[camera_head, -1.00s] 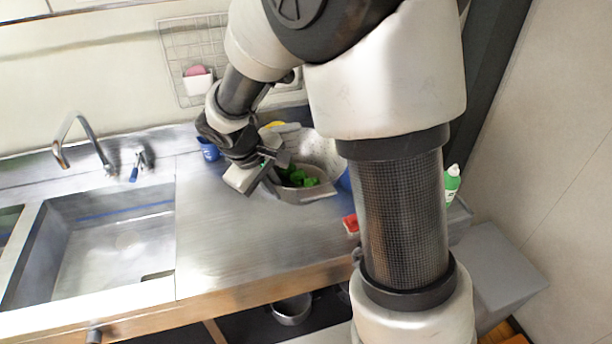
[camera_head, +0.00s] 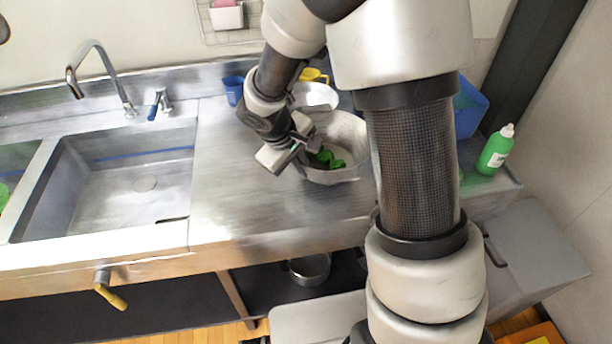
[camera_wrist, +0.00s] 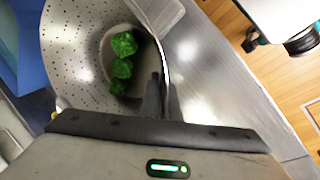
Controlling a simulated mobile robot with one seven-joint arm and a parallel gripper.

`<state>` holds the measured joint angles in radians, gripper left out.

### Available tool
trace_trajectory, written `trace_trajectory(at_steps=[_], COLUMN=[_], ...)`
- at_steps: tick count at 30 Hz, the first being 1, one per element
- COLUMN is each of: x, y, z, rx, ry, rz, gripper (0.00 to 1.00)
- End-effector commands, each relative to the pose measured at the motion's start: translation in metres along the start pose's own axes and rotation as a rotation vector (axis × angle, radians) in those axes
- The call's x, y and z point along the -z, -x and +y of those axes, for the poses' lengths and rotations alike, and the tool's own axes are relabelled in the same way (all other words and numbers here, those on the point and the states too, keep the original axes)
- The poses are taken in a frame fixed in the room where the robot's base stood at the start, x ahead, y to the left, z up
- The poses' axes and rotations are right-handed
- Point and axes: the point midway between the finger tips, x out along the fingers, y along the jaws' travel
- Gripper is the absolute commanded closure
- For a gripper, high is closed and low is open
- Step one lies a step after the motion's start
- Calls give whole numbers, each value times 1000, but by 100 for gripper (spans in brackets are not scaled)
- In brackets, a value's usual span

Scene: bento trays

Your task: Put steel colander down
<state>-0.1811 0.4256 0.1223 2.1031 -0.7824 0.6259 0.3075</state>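The steel colander (camera_head: 350,128) is a perforated bowl over the counter right of the sink, with several green pieces of food (camera_head: 326,159) in it. My gripper (camera_head: 308,143) is at its left rim and appears shut on that rim. In the wrist view the colander (camera_wrist: 75,50) fills the upper left, with the green pieces (camera_wrist: 122,66) at its bottom. A dark finger (camera_wrist: 155,98) shows against the rim; the other finger is not clear. I cannot tell whether the colander's base touches the counter.
A white bowl (camera_head: 314,96), a yellow cup (camera_head: 313,75) and a blue cup (camera_head: 233,89) stand behind the colander. The counter (camera_head: 235,195) between sink and colander is clear.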

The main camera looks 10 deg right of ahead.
Motion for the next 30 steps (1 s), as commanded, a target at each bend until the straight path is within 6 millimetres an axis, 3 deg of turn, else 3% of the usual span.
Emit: trace_trajectory(at_steps=[9,20,24,30], x=[0,0,0,0], y=[-34,-38,-37,-37], z=[-14,-16,-16,-16], rx=[0,-1,0,0], ry=[2,-1,0,0], rz=[-2,0,0,-1], gripper=[100,100,79,78])
